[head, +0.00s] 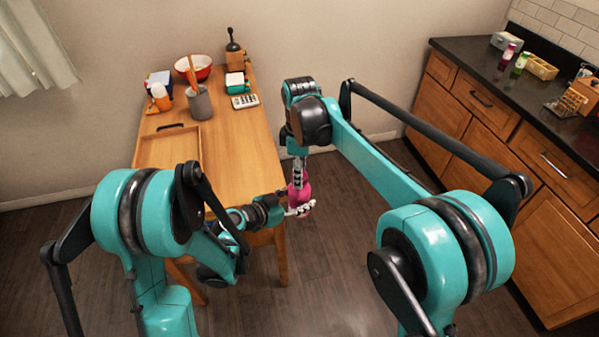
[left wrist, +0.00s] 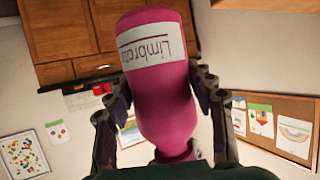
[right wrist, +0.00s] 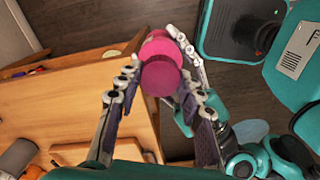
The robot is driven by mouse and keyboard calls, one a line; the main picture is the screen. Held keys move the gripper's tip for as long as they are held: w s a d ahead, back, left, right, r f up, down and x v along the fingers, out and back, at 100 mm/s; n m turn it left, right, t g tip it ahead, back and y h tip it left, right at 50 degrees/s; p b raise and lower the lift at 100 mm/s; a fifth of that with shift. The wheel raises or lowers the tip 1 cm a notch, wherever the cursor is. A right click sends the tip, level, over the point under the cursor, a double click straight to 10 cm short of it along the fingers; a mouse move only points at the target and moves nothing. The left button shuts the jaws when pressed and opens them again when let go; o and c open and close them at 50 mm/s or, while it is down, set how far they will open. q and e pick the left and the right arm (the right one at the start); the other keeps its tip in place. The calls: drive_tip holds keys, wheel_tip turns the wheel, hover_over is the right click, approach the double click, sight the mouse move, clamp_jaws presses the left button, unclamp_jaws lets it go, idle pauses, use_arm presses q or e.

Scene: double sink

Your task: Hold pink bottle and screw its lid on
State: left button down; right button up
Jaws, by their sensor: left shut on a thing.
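A pink bottle (head: 300,194) is held about upright beyond the right edge of the wooden table. My left gripper (left wrist: 160,95) is shut on the bottle's sides. In the left wrist view the bottle (left wrist: 165,80) appears upside down, with a white printed label; its neck end is at the bottom, partly hidden by the gripper. My right gripper (right wrist: 160,55) points down over the bottle from above. In the right wrist view a round pink top, seemingly the lid (right wrist: 160,76), lies between its fingers. I cannot tell whether they touch it or whether it sits on the neck.
The wooden table (head: 236,150) holds a wooden tray (head: 168,150), a grey utensil cup (head: 199,103), a red bowl (head: 193,68) and small boxes near the wall. A dark counter (head: 510,90) over wooden drawers stands at the right. Open floor lies between.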

drive_tip(key=shift+c, duration=0.7)
drive_tip(key=m, duration=1.8)
drive_tip(key=shift+f, duration=0.1)
drive_tip(key=o, duration=1.3)
